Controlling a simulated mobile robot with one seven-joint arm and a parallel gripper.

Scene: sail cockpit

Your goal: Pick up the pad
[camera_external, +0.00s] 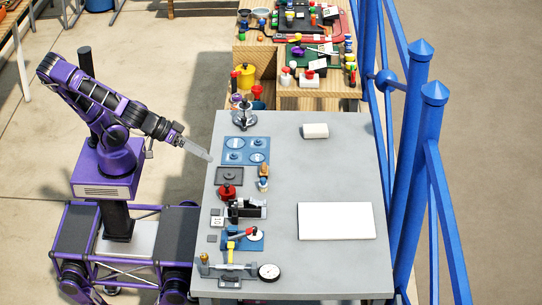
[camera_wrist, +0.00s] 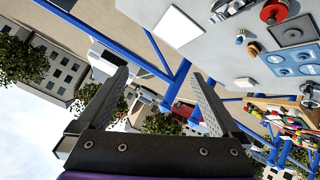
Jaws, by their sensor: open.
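My gripper (camera_external: 206,154) is open and empty, just off the left edge of the grey table (camera_external: 290,170). In the wrist view its two fingers (camera_wrist: 160,77) are spread with nothing between them. Several flat things could be the pad; I cannot tell which one is meant. A dark grey square plate (camera_external: 229,176) lies near the table's left edge, close to my gripper; it also shows in the wrist view (camera_wrist: 292,31). A large white rectangle (camera_external: 336,221) lies flat at the right, also in the wrist view (camera_wrist: 180,26). A small white block (camera_external: 315,131) sits at the back.
A blue plate with round discs (camera_external: 245,150), a red round part (camera_external: 226,191), a black device (camera_external: 246,209) and a dial gauge (camera_external: 269,272) line the table's left side. The table's middle is clear. A blue railing (camera_external: 412,150) runs along the right.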

